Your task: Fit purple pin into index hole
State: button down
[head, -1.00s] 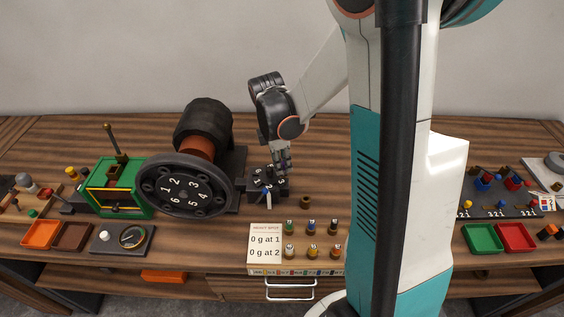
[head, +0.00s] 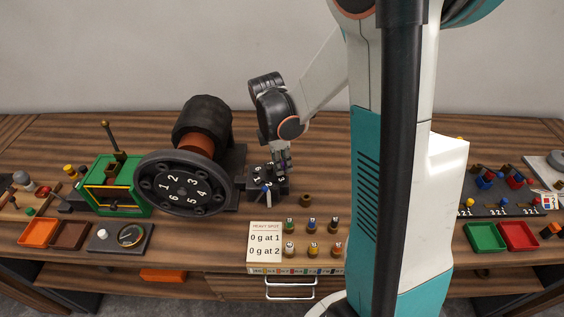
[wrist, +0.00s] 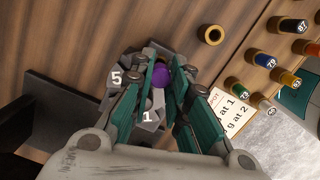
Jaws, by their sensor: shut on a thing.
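The purple pin (wrist: 161,77) shows between my fingertips in the wrist view; its lower part is hidden. My gripper (wrist: 163,72) is shut on it. In the head view my gripper (head: 283,163) points down at the back of the dark index block (head: 270,194), and the pin cannot be made out there. The block carries white numbers and also shows beneath my fingers in the wrist view (wrist: 116,97), where 5 and 1 are readable. I cannot tell whether the pin is inside a hole.
A large numbered disc (head: 183,190) with a dark drum (head: 203,120) behind it stands just left. A brown ring (head: 305,200) lies to the right. A heavy-spot card (head: 264,242) and several numbered coloured pins (head: 312,248) are in front.

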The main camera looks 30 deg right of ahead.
jog(key=shift+f+b, duration=0.7)
jog(key=shift+f, duration=0.2)
jog(key=c, duration=1.5)
grip_release()
jog(key=shift+o, duration=0.2)
jog(key=shift+r, duration=0.1)
notch_tip(320, 180, up, 12)
jog(key=a, duration=0.1)
jog(key=shift+w+a, duration=0.3)
